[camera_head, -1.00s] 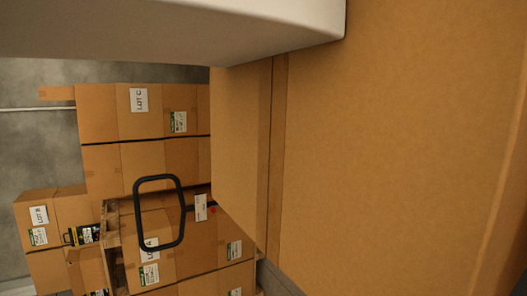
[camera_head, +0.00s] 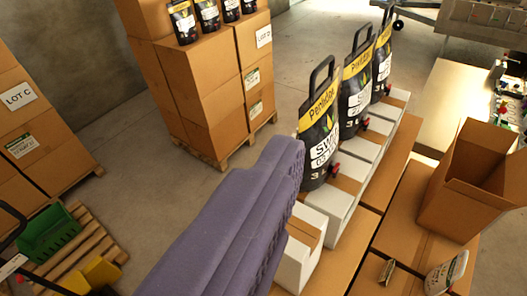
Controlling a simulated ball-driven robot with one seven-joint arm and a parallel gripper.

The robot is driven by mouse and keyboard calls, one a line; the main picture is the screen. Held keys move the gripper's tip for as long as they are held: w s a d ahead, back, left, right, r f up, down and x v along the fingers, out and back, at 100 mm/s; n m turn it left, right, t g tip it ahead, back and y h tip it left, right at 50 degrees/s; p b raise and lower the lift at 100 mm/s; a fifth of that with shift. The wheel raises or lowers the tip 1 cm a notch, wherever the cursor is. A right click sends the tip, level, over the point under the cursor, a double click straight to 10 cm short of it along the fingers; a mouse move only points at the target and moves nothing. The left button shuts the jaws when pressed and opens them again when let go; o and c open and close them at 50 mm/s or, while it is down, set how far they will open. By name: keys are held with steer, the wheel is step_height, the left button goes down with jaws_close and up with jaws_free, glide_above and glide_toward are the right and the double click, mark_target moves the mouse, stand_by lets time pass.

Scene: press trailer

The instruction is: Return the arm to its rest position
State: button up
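A large purple-grey ribbed shape (camera_head: 225,225) fills the lower middle, very close to the camera. I cannot tell what it is or whether it belongs to me. No gripper fingers can be made out, so whether my gripper holds anything is hidden. The task names no other object.
Black handled pouches (camera_head: 320,150) stand in a row by white boxes (camera_head: 302,245) on a cardboard-topped surface. An open carton (camera_head: 465,185) is at right, beside a white jar (camera_head: 445,272). Stacked cartons (camera_head: 205,90) stand behind. A green crate (camera_head: 47,232) lies left; concrete floor (camera_head: 120,165) is clear between.

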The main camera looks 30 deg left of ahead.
step_height(320, 180, down, 23)
steer(key=b, duration=2.2)
steer(key=shift+b, duration=0.4)
